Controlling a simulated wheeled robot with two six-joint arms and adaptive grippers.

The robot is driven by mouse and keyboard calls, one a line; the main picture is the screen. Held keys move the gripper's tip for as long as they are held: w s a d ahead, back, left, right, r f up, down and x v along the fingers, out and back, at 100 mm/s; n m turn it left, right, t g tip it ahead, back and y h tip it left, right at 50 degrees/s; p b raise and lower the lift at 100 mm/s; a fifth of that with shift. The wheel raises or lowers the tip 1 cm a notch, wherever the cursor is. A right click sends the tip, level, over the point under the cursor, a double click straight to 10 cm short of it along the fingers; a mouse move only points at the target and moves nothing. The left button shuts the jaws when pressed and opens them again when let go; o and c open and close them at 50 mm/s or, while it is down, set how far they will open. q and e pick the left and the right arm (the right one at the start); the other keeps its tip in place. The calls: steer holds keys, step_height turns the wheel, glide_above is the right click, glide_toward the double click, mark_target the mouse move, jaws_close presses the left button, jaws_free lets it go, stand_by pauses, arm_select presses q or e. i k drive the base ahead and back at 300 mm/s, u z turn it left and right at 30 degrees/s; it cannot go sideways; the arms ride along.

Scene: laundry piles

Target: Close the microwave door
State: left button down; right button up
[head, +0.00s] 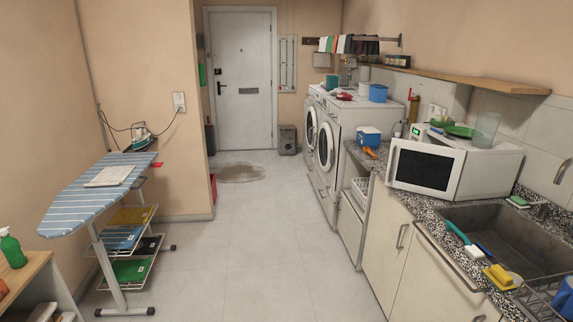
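A white microwave (492,172) stands on the speckled counter at the right, behind the near sink. Its door (425,168), white with a dark window, appears to stand partly open. The door's outer face is toward me and its free edge, with a pale handle (393,162), is at the left. A small green display (417,132) shows above and behind the door. The inside of the microwave is hidden. Neither of my grippers is in view.
A sink (510,240) with brushes and sponges lies nearer than the microwave. Cabinets (388,245) stand below the counter. A blue box (368,136) and an orange item sit left of the door. An ironing board (95,190) stands at the left. The tiled floor (265,250) between is clear.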

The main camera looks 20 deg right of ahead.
mark_target(423, 168)
steer(key=z, duration=0.25)
steer(key=i, duration=1.25)
steer(key=z, duration=1.3)
steer(key=i, duration=0.95)
steer(key=z, duration=0.9)
